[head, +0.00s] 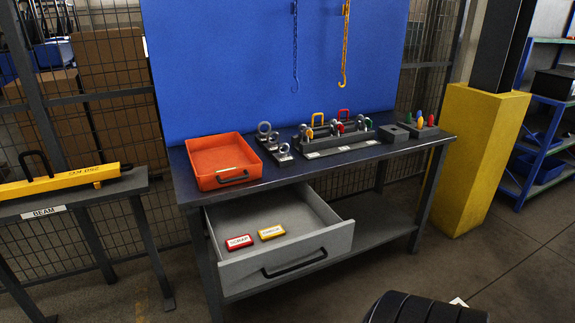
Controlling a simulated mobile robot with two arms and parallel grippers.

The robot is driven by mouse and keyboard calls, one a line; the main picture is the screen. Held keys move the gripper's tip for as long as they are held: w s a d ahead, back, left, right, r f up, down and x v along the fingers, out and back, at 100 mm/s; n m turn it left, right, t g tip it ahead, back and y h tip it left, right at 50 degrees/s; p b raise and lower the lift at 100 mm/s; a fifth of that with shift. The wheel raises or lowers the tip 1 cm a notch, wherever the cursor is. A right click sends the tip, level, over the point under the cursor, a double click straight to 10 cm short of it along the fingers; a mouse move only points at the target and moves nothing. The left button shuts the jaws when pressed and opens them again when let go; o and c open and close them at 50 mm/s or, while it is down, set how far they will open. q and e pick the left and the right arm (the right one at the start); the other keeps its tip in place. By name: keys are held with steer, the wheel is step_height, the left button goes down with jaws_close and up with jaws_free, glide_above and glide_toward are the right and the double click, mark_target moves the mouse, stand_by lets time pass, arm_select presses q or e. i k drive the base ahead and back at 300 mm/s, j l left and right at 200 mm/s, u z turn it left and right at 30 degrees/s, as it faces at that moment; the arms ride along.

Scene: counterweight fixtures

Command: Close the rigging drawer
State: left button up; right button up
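The rigging drawer (290,262) is a grey drawer under the dark workbench, and it stands pulled well out towards me. Its black bar handle (295,263) is on the front panel. Inside lie a red tag (239,241) with a white label and a yellow tag (271,232) with a white label, side by side near the front left. The rest of the drawer floor looks bare. Neither of my grippers is in view, and nothing touches the drawer handle.
The workbench (275,172) carries an orange tray (221,160), metal eye fittings and a rack (341,145). A table with a yellow beam (60,184) stands left. A yellow pillar base (482,160) stands right. The floor before the drawer is clear, except a dark ribbed shape at bottom right.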

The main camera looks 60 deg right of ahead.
mark_target(314, 235)
steer(key=z, duration=1.9)
